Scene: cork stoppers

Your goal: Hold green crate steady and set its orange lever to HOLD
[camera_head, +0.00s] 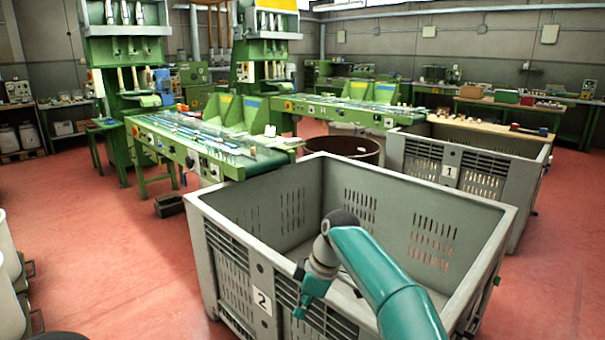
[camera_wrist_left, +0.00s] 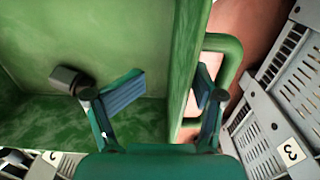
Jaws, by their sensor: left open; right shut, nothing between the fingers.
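A green box-like body, apparently the green crate (camera_wrist_left: 60,35), fills much of the left wrist view, with a wall edge running up the middle and a looped green handle (camera_wrist_left: 228,58) on its right. My left gripper (camera_wrist_left: 170,82) is open, with one finger on each side of that edge; I cannot tell whether they touch it. My right gripper (camera_head: 305,302) is shut and empty, pointing down over the near wall of the grey crate marked 2 (camera_head: 235,270). I see no orange lever in either view. The green crate and left gripper do not show in the head view.
A dark knob-like piece (camera_wrist_left: 66,79) sits by the green wall. Grey slatted crates marked 3 (camera_wrist_left: 272,128) stand beyond. Another grey crate marked 1 (camera_head: 420,155) and a green conveyor bench (camera_head: 205,165) stand farther back.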

